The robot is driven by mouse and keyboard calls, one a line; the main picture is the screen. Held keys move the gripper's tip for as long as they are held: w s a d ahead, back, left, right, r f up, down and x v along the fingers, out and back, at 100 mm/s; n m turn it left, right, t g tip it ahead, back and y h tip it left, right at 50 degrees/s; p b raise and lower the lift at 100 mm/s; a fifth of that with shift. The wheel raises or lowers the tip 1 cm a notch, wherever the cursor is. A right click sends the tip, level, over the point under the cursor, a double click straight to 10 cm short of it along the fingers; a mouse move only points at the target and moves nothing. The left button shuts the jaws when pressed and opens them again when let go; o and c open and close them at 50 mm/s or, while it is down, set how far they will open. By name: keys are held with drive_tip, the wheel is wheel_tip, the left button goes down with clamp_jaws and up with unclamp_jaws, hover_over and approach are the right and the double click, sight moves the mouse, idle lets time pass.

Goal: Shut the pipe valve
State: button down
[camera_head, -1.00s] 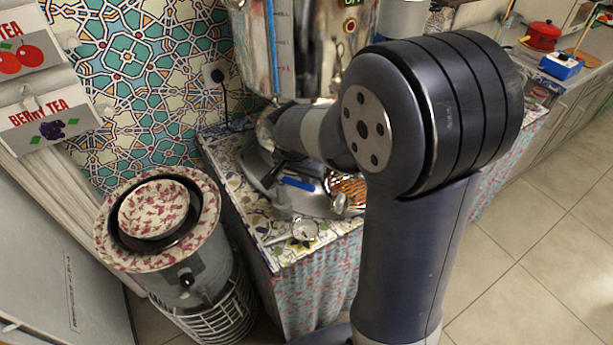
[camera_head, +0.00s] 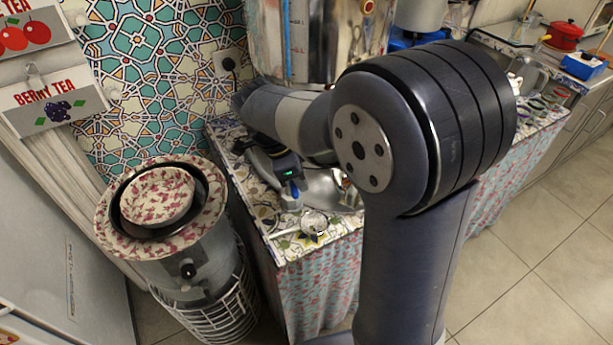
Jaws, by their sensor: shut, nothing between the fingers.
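A blue lever handle (camera_head: 295,188), which looks like the pipe valve's handle, shows low in front of the large metal samovar (camera_head: 325,45). It sits by a grey pipe end (camera_head: 291,203) over the patterned counter. My gripper (camera_head: 290,174), dark with a small green light, is at the handle, just above and behind it in the picture. The jaws are shut with nothing held. Their tips are small and partly hidden, so I cannot tell whether they touch the handle. Part of the handle is covered.
A small strainer (camera_head: 314,222) lies at the counter's front edge (camera_head: 285,255). A metal dish (camera_head: 325,190) is partly behind my arm. A grey canister with a floral bowl (camera_head: 157,195) stands left of the counter. Tiled floor (camera_head: 540,250) is open at right.

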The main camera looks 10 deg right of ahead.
drive_tip(key=shift+a+m+g, duration=0.3)
drive_tip(key=shift+a+m, duration=0.3)
drive_tip(key=shift+m, duration=0.5)
drive_tip(key=shift+a, duration=0.35)
drive_tip(key=shift+w, duration=0.15)
